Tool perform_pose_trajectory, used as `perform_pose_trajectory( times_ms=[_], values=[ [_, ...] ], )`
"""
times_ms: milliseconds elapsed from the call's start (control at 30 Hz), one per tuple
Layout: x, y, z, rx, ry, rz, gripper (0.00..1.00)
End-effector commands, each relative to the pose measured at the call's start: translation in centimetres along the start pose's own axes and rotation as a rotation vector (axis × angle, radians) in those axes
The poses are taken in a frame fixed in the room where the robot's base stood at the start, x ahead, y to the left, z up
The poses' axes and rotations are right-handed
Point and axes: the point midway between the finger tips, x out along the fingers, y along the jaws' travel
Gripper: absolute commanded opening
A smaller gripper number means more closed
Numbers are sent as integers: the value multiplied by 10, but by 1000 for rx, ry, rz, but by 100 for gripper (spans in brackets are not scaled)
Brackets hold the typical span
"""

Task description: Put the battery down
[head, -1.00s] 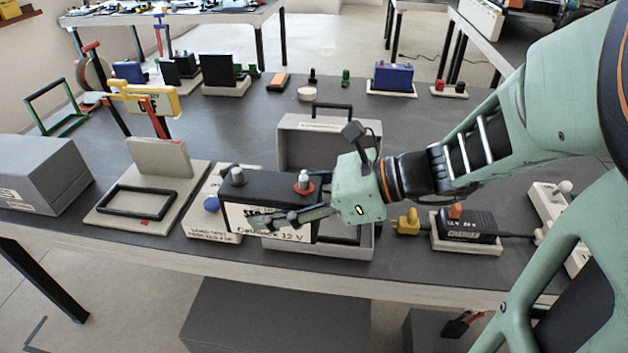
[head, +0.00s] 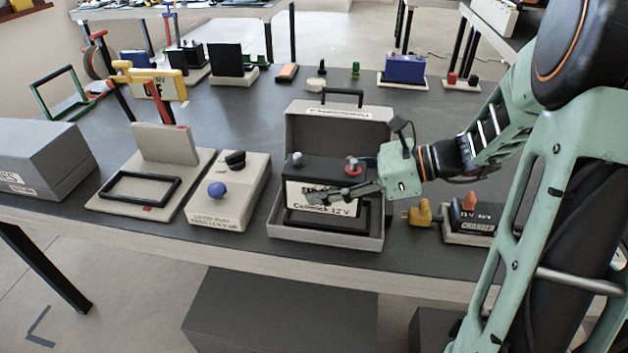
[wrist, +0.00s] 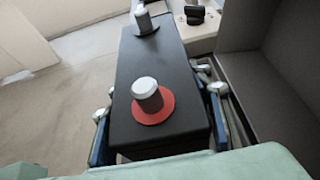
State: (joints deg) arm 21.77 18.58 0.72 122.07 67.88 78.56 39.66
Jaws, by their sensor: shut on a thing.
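The battery (head: 296,172) is a black block with a white label, one plain grey post and one post with a red ring. My gripper (head: 335,193) is shut on it, with fingers along both sides; in the wrist view the battery (wrist: 160,85) lies between the fingers. The battery is upright at the open grey case (head: 372,232), in front of its raised lid (head: 335,130). A black frame in the case shows around the battery's lower part. I cannot tell whether the battery touches the case floor.
Left of the case is a beige block (head: 238,195) with a blue knob, then a beige stand (head: 105,200) with an empty black frame. A yellow plug (head: 420,213) and charger (head: 470,222) are close on the right. The table's front edge is near.

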Motion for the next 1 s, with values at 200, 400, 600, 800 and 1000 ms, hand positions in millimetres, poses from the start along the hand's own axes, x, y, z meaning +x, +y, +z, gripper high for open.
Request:
perform_pose_trajectory(
  times_ms=[200, 400, 600, 800, 1000],
  values=[
    [0, -9, -7, -6, -8, 0, 0],
    [0, -14, -17, -4, -8, 0, 0],
    [10, -15, -40, -2, -9, 2, 0],
    [12, -16, -46, -6, -8, 1, 0],
    [12, -16, -46, -5, -8, 1, 0]
  ],
)
